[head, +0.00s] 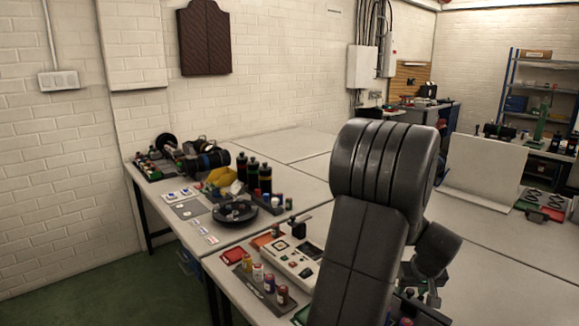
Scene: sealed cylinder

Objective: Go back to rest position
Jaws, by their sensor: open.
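My dark grey arm rises in the right half of the head view, in front of the white worktable (285,185). It bends at the top, and its wrist points down on the right side. My gripper (424,287) hangs low behind the arm, near the table surface at the lower right. It is small and partly hidden by the arm link. It looks open, and I see nothing held in it. I cannot make out a sealed cylinder for certain.
A white control panel (291,258) and several small capped bottles (269,283) lie left of my arm. A round black device (235,212) and dark bottles (265,180) stand farther back. A pale upright panel (483,175) stands right. The table's far middle is bare.

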